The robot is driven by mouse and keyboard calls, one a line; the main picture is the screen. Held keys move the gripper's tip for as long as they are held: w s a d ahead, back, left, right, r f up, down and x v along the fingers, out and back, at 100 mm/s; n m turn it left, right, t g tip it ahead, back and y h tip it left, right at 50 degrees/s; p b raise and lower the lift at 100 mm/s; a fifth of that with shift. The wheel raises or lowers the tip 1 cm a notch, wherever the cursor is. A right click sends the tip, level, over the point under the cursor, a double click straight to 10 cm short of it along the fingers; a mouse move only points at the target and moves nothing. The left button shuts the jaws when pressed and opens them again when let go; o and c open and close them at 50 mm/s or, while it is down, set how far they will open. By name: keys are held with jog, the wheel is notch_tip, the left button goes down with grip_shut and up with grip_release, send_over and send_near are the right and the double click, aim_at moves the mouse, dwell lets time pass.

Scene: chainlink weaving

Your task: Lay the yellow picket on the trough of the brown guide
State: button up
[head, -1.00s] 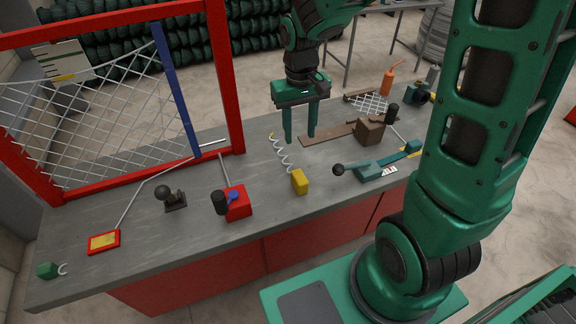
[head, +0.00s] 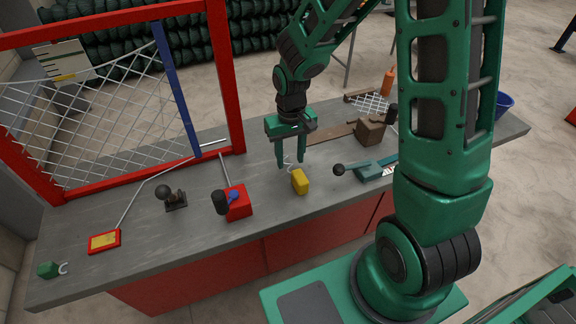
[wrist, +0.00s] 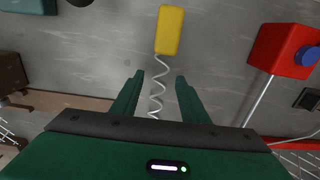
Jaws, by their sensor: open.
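The yellow picket lies on the grey workbench, a yellow block (head: 299,181) with a pale spiral wire running back from it. In the wrist view its yellow block (wrist: 170,30) is at the top, and the coil runs down between my fingers. My gripper (head: 290,164) is open and empty above the coil, with one finger on either side of it. The fingers hide most of the coil in the head view. The brown guide (head: 332,133) lies on the bench behind and to the right, with a brown block on it; part of it shows at left in the wrist view (wrist: 75,102).
A red box with a blue knob (head: 237,203) stands left of the picket. A teal tool with a black ball handle (head: 339,170) lies to its right. A red frame with mesh and a blue bar (head: 176,92) rises at the left. Bare bench lies in front of the picket.

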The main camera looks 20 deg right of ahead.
jog(key=shift+f, duration=0.8)
grip_shut()
